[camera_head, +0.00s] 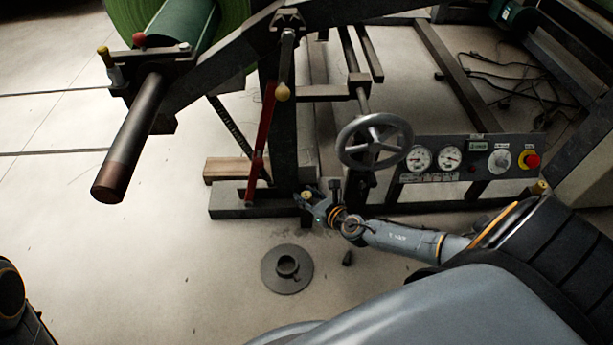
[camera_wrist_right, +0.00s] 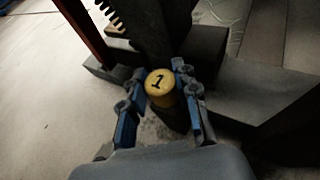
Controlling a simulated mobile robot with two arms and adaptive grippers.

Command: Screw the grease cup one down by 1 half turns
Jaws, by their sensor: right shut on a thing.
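Grease cup one (camera_wrist_right: 160,84) is a yellow round cap marked with a black 1, seen from above in the right wrist view. It sits between the blue-sided fingers of my right gripper (camera_wrist_right: 160,92), which is shut on it. In the head view the cup is a small yellow spot (camera_head: 306,195) at the foot of the dark machine frame, with my right gripper (camera_head: 308,200) at it. The fingers partly hide the cup's sides. My left gripper is not in view; only part of my left arm shows at the lower left.
A grey handwheel (camera_head: 374,141) and a gauge panel (camera_head: 473,158) with a red button stand right of the gripper. A red lever (camera_head: 262,140) rises just left of it. A dark flanged disc (camera_head: 287,269) lies on the floor. The floor at left is clear.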

